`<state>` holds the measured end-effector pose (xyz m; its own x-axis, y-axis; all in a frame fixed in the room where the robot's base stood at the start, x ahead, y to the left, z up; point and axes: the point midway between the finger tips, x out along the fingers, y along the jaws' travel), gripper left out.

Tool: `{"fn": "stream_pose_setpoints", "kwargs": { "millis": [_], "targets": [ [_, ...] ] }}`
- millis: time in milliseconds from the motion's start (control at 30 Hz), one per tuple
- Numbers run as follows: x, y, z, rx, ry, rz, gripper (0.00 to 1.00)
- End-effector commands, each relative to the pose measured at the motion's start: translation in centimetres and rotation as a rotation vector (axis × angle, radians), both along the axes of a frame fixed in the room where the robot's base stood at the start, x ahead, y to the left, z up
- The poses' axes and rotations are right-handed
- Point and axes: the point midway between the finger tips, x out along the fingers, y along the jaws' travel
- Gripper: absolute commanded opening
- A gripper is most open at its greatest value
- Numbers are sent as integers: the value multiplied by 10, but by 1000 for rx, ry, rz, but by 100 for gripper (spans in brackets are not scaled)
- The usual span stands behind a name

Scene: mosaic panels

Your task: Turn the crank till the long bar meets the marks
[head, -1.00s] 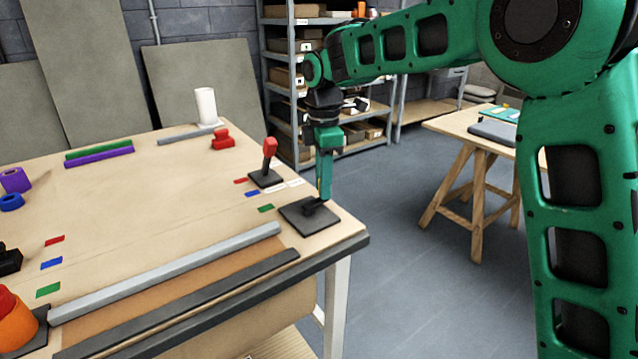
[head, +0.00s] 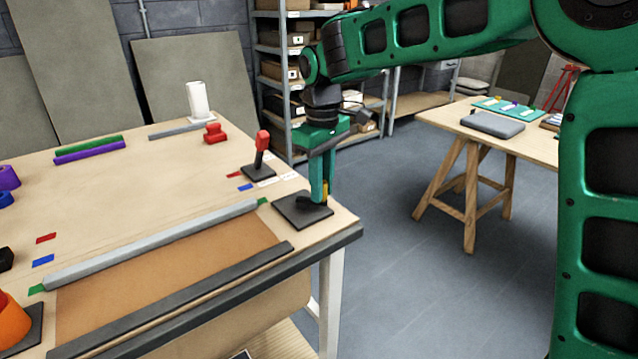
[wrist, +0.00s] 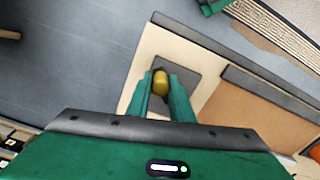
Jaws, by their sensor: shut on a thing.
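The crank has a dark square base plate (head: 316,216) at the table's right front corner. Its yellow handle (wrist: 160,82) shows between my fingers in the wrist view. My gripper (head: 319,192) points down and is shut on that handle. The long grey bar (head: 150,246) lies across the table. Its left end touches or partly covers the left green mark (head: 37,289), and its right end is at the right green mark (head: 263,201). Blue marks (head: 43,260) (head: 245,187) and red marks (head: 46,238) (head: 233,175) lie farther back on both sides.
A dark fixed bar (head: 180,300) runs along the front edge, with a brown panel (head: 170,268) behind it. A red-handled lever (head: 262,143) stands behind the crank. An orange cone-like object (head: 14,322) sits at front left. The middle of the table is clear.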

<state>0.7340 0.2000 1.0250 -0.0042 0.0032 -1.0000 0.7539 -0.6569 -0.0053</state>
Motion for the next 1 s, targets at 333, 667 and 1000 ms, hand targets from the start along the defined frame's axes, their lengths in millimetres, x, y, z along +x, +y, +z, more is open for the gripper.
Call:
{"fn": "stream_pose_setpoints", "kwargs": {
  "millis": [333,667,1000],
  "targets": [
    [-15,4,-1,-2,3,-331,0],
    [-25,14,-1,-3,3,-636,0],
    [-32,24,-1,-4,2,-868,0]
  ]
}}
